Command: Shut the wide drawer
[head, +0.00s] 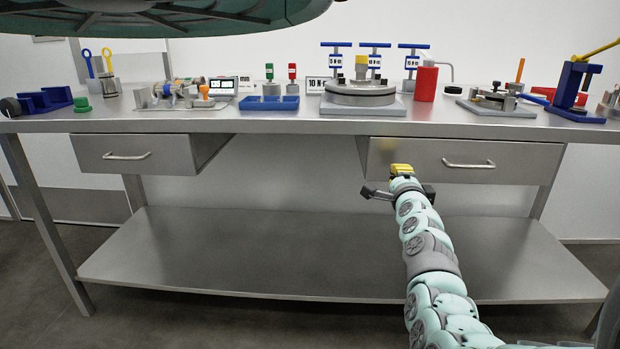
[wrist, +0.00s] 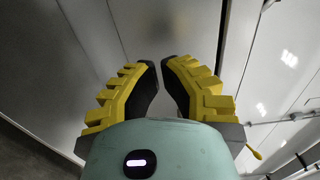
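The wide drawer (head: 465,160) is the right one under the bench top, with a grey metal front and a bar handle (head: 468,163). Its left side wall shows, so it stands somewhat pulled out. My gripper (head: 401,168), with yellow fingers, is in front of the left part of this drawer front, left of the handle. I cannot tell whether it touches the front. In the wrist view the fingertips (wrist: 161,62) stand a small gap apart with nothing between them. A grey metal surface lies beyond them.
A second, narrower drawer (head: 130,155) at the left is also pulled out. The bench top (head: 290,122) carries tools, blue racks and a round tank (head: 360,95). A lower shelf (head: 260,250) below is empty. A table leg (head: 45,220) stands at the left.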

